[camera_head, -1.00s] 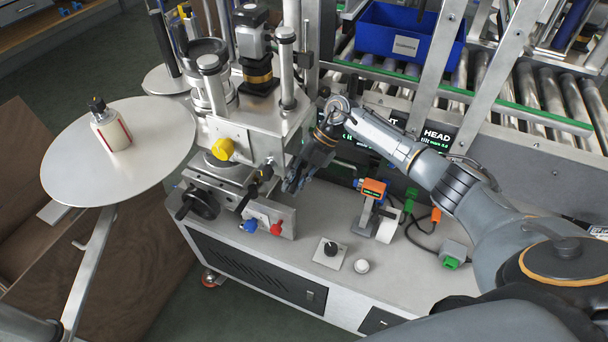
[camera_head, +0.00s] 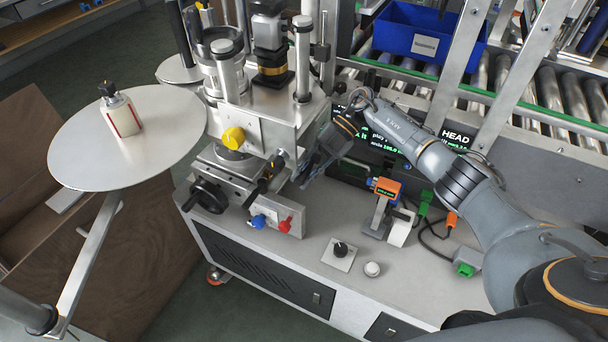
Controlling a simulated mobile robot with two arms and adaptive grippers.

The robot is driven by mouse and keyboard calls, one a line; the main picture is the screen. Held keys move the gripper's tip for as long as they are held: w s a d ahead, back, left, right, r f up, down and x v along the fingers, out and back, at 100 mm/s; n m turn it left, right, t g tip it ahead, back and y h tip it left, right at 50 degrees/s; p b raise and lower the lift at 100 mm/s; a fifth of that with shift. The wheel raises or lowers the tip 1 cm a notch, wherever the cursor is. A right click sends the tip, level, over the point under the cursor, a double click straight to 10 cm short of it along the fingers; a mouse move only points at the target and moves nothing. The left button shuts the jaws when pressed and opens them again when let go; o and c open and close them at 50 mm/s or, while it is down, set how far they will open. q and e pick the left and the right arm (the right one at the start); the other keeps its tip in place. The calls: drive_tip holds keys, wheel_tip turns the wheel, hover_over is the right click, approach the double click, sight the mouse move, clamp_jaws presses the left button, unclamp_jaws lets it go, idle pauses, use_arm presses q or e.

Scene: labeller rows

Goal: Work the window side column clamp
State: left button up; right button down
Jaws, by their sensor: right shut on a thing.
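The labeller head (camera_head: 258,115) stands on the grey machine top, with a yellow knob (camera_head: 233,138) on its front and upright metal columns (camera_head: 302,60) above. A black-handled lever (camera_head: 264,180) shows below the head. My right gripper (camera_head: 306,176) is at the right side of the head, in the shade beneath its edge. It is shut on a part that looks like the column clamp; its fingers and the head largely hide that part. I cannot tell the clamp's exact position. My left gripper is out of view.
An orange sensor (camera_head: 385,188) stands on the right.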

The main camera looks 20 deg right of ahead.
drive_tip(key=c, duration=1.5)
unclamp_jaws()
drive_tip(key=shift+c, duration=0.2)
drive_tip(key=shift+w+d+r, duration=0.1)
drive_tip(key=shift+d+r, duration=0.1)
drive_tip(key=shift+d, duration=0.05)
drive_tip(key=v, duration=1.1)
drive_tip(key=shift+d, duration=0.2)
drive_tip(key=shift+r, duration=0.1)
